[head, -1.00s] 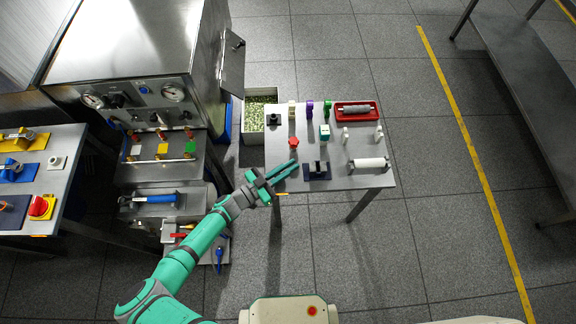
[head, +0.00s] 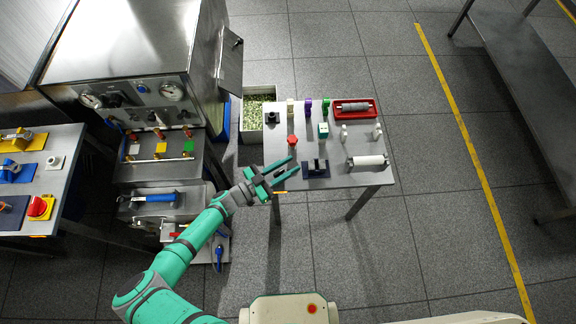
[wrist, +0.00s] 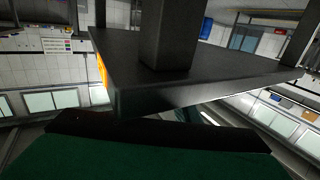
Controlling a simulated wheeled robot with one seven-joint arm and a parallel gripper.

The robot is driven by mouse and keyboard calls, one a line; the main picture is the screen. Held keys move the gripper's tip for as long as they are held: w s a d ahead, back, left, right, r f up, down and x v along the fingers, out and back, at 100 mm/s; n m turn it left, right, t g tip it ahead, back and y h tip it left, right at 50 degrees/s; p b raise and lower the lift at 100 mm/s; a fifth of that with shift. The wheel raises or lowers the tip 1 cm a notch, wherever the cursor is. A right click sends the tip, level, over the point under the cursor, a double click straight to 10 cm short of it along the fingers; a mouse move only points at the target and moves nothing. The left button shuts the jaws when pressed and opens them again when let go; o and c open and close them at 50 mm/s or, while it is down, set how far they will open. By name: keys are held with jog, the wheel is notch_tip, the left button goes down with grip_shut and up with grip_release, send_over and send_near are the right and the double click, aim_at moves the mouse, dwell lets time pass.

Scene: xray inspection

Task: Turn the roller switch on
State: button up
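A dark blue plate with an upright black and grey part, which looks like the roller switch (head: 317,169), sits at the front left of the small grey table (head: 345,178). I cannot tell its on or off state. My gripper (head: 292,164) is open and empty at the table's front left edge. Its fingertips point toward the plate, just left of it and apart from it. In the wrist view, a dark green gripper part (wrist: 140,155) fills the bottom, and the table (wrist: 200,85) with a leg appears upside down; the switch does not show there.
A red knob (head: 292,141) stands close to the fingertips. A white roller (head: 368,161) lies right of the plate, and a red tray (head: 374,115) is at the back. A steel machine (head: 130,50) and a left table (head: 60,190) stand left.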

aim_at(273, 175)
jog(key=v, duration=1.1)
dwell(0.4)
jog(key=shift+s, duration=0.1)
jog(key=s+a+r+n+t+y, duration=0.1)
jog(key=s+r+n+t+y, duration=0.2)
jog(key=s, duration=0.7)
jog(key=s+a+n+t+y, duration=0.2)
jog(key=s+y, duration=0.2)
jog(key=s, duration=0.6)
jog(key=s+d+r+n+y, duration=0.3)
jog(key=d+r+y, duration=0.1)
jog(key=r, duration=0.3)
jog(key=s+d+r+n+t+y, duration=0.1)
jog(key=s+d+r+n+y, duration=0.2)
jog(key=r, duration=0.5)
jog(key=d+n+y, duration=0.1)
jog(key=d, duration=0.1)
jog(key=shift+s+d+t+y, duration=0.15)
jog(key=shift+d+t+y, duration=0.15)
jog(key=shift+d+y, duration=0.1)
